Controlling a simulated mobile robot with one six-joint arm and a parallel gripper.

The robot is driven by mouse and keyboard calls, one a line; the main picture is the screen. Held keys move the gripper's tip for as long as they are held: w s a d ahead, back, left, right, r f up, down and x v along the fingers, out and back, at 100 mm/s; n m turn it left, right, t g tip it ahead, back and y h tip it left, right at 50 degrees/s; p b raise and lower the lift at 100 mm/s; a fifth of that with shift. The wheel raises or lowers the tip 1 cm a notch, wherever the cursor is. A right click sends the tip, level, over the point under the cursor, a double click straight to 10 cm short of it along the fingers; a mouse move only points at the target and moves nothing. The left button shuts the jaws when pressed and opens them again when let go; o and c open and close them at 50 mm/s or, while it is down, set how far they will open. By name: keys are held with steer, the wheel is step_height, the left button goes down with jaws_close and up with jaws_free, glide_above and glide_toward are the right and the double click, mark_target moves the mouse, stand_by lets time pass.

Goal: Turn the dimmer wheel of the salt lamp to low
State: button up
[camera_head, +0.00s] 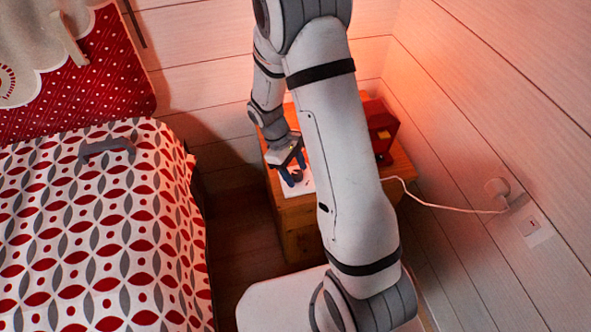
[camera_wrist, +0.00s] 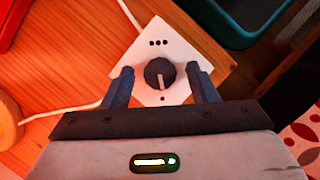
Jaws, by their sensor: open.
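The dimmer wheel (camera_wrist: 160,73) is a dark round knob with a pale line, on a white diamond-shaped plate (camera_wrist: 180,48). Three dots are at the plate's far corner and one dot is at the near corner. The pale line points toward the near corner, roughly at the single dot. My gripper (camera_wrist: 158,78) is open, with one blue finger on each side of the wheel and a gap on both sides. In the head view my gripper (camera_head: 291,172) is low over the white plate (camera_head: 306,184) on the nightstand. The salt lamp itself is not recognizable; an orange glow lights the wall.
The wooden nightstand (camera_head: 297,215) stands in the corner, with a red box (camera_head: 381,131) on it. A white cord (camera_head: 440,207) runs to the right wall. The bed (camera_head: 100,230) is at left. A dark teal-rimmed tray (camera_wrist: 232,36) lies beyond the plate.

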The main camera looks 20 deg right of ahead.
steer(key=c, duration=1)
steer(key=shift+m+p, duration=0.3)
steer(key=shift+m, duration=0.4)
steer(key=o, duration=1)
steer(key=shift+g, duration=0.3)
steer(key=shift+r, duration=0.1)
steer(key=p+v, duration=0.1)
steer(key=v, duration=0.6)
steer(key=shift+r, duration=0.35)
steer(key=shift+w+d+r+p, duration=0.1)
steer(key=shift+w+p, duration=0.05)
steer(key=shift+p, duration=0.15)
steer(key=s+d+r+m+t+y+p, duration=0.1)
steer(key=s+r+p, duration=0.3)
steer(key=r, duration=0.7)
steer(key=s+r+m+t+y+p, duration=0.1)
steer(key=s+r+m+t+p, duration=0.2)
steer(key=s+r, duration=0.4)
steer(key=s+d+r+m+t+y+p, duration=0.1)
steer(key=s+r+p, duration=0.5)
steer(key=r, duration=0.9)
steer(key=m+t+p, duration=0.1)
steer(key=m, duration=0.1)
steer(key=shift+d+r+m, duration=0.2)
steer(key=shift+d+m, duration=0.1)
steer(key=shift+d, duration=0.05)
